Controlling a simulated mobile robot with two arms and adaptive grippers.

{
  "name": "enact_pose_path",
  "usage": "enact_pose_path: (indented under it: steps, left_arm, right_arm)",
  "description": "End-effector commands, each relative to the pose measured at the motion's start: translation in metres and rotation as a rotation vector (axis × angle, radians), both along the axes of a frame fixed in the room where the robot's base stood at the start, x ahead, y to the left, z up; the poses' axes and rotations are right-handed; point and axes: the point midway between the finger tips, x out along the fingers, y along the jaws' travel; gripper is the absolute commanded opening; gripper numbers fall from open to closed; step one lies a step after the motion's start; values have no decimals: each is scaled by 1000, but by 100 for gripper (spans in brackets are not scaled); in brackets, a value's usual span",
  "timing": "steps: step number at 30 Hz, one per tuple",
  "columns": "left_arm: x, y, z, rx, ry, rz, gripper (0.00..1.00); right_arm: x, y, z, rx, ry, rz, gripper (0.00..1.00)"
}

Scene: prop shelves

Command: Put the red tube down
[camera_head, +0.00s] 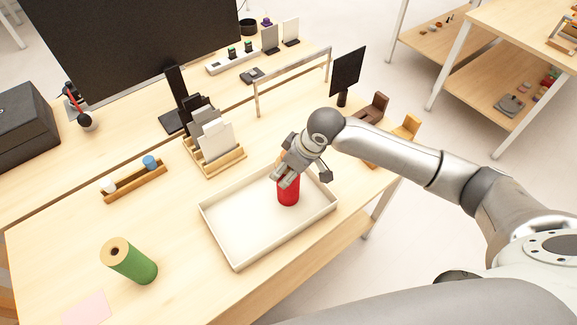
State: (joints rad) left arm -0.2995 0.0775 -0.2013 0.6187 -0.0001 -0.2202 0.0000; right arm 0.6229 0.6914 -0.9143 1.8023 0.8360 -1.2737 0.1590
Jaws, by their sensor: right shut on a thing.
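A red tube (289,192) stands about upright in the right part of a shallow white tray (233,263) on the wooden table. My right gripper (288,176) is shut on the upper part of the red tube and hides its top. Whether the tube's bottom touches the tray floor is hard to tell. The rest of the tray is empty. My left gripper is not in view.
A green roll (130,262) stands left of the tray, near a pink sheet (87,308). A wooden file holder (215,150) stands behind the tray. A metal rail (292,80) and a small black screen (347,72) stand further back.

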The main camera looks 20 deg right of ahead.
Motion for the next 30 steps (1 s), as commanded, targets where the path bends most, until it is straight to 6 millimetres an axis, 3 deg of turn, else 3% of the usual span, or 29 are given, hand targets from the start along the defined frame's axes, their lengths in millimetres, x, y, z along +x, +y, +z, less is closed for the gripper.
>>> enact_pose_path:
  steps: [2, 3, 7, 20, 30]
  left_arm:
    - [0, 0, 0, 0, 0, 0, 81]
    - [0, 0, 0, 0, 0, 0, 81]
    - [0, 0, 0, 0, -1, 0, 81]
    - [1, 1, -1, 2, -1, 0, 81]
    - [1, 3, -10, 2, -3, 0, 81]
  right_arm:
    - [0, 0, -2, 1, -1, 0, 7]
    - [0, 0, -2, -1, 1, 0, 62]
    - [0, 0, -2, -1, 1, 0, 79]
    - [-1, -1, 5, 0, -2, 1, 79]
    - [-19, -17, 64, -2, -5, 0, 79]
